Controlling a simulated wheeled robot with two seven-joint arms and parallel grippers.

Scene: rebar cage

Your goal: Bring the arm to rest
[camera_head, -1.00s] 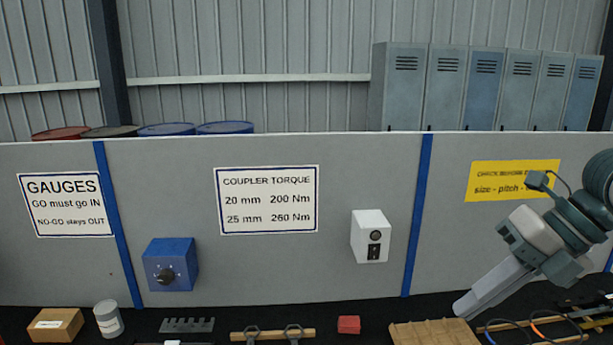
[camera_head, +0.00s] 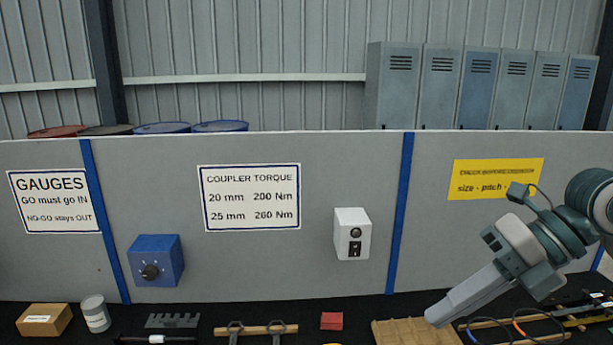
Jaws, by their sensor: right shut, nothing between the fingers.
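My right gripper (camera_head: 437,314) comes in from the right and points down to the left. Its fingers are together with nothing between them. Its tip is over the right part of the ribbed tan wooden board (camera_head: 410,333) on the dark bench; I cannot tell how far above. My left gripper is not in view.
On the bench stand a cardboard box (camera_head: 44,319), a grey-white can (camera_head: 96,313), a dark notched bar (camera_head: 172,320), a wooden strip with hex rings (camera_head: 254,329) and a red block (camera_head: 332,320). Cables (camera_head: 513,325) lie right. A grey panel (camera_head: 300,270) rises behind.

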